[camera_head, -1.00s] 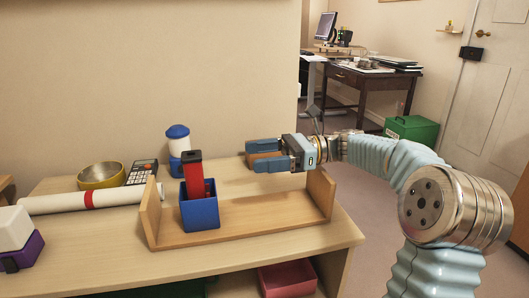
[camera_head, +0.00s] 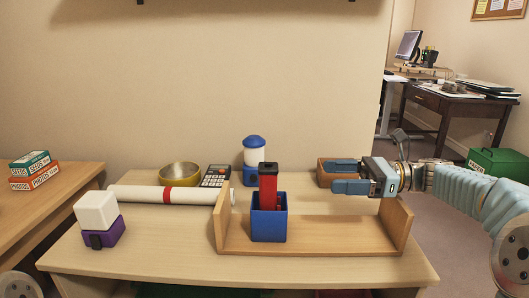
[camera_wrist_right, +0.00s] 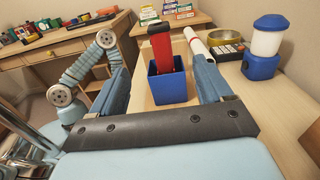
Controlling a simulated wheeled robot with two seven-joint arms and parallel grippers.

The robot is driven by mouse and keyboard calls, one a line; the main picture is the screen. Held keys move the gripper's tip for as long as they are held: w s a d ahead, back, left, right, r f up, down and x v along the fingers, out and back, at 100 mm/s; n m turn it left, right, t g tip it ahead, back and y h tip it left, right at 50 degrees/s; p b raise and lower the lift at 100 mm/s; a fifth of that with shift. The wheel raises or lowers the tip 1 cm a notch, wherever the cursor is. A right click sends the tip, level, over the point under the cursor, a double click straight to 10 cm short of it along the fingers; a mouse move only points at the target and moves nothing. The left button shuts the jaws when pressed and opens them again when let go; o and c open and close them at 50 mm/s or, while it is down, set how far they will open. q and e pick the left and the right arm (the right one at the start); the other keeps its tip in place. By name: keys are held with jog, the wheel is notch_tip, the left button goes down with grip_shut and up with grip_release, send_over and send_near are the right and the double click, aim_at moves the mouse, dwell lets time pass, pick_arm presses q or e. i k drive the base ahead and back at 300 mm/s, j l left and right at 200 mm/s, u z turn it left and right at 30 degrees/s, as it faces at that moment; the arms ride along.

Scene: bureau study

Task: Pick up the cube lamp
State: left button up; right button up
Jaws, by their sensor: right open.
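The cube lamp (camera_head: 98,212), a white cube on a purple base with a dark front patch, stands upright near the left front of the desk in the head view. My right gripper (camera_head: 345,177) is open and empty above the right part of the desk, far to the right of the lamp. In the right wrist view its two fingers are spread, with a blue cup (camera_wrist_right: 166,87) seen between them. I cannot make out the lamp in the wrist view. My left gripper is not in view.
A wooden rack (camera_head: 340,242) holds the blue cup with a red object (camera_head: 268,185) in it. A white roll (camera_head: 140,193) lies behind the lamp. A bowl (camera_head: 179,171), a calculator (camera_head: 216,176) and a blue-white lantern (camera_head: 253,155) stand farther back. Desk before the lamp is clear.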

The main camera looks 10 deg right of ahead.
aim_at(98, 212)
jog(key=k, duration=1)
